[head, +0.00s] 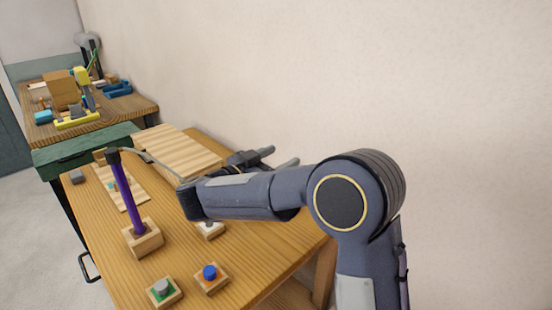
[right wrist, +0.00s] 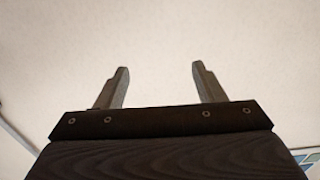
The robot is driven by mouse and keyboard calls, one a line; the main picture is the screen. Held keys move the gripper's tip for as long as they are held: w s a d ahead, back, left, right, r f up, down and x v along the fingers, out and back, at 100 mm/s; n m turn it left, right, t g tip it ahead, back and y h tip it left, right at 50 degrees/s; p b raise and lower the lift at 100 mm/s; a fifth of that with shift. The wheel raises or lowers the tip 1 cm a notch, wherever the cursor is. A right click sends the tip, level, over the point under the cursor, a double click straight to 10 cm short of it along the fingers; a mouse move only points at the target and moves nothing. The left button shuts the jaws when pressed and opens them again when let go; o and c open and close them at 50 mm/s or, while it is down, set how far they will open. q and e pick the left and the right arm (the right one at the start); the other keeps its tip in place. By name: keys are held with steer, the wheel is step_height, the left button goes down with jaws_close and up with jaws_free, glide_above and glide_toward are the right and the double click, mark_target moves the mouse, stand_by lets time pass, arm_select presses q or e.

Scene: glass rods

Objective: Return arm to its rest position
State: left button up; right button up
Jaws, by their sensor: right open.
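My right arm reaches in from the right in the head view, over the right side of the wooden table (head: 255,262). My right gripper (head: 282,158) is beyond the forearm, pointing toward the wall. In the right wrist view the right gripper (right wrist: 160,85) has its two fingers wide apart, with nothing between them and only the pale wall behind. A purple rod (head: 130,195) with a dark top stands upright in a wooden block (head: 142,240) on the table, apart from my arm. My left gripper is not in view.
Wooden blocks with a grey button (head: 162,287), a blue button (head: 210,272) and a white top (head: 209,228) sit near the arm. A slatted board (head: 178,150) lies at the table's back. A second table (head: 80,128) with tools stands farther off. The wall (head: 450,90) is behind.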

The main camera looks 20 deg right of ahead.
steer(key=w+d+r+n+t+y+p, duration=0.1)
steer(key=w+d+r+n+t+y, duration=0.2)
steer(key=r+t+y, duration=0.45)
steer(key=s+a+n+t+y+p, duration=0.1)
steer(key=s+a+n+t+y, duration=0.4)
steer(key=y, duration=0.4)
steer(key=s+a+f+n+g+y, duration=0.1)
steer(key=s+f+g, duration=0.3)
steer(key=s, duration=0.5)
steer(key=s+a+f+n+g+y+p, duration=0.1)
steer(key=s+f+g, duration=0.3)
steer(key=s+f, duration=0.4)
steer(key=s+a+f+n+g+y+p, duration=0.1)
steer(key=s+f+g, duration=0.3)
steer(key=s, duration=0.6)
step_height(320, 180, down, 2)
steer(key=shift+s+a+f+n+y, duration=0.1)
steer(key=shift+s+a+n+y, duration=0.3)
steer(key=shift+a+n+y, duration=0.35)
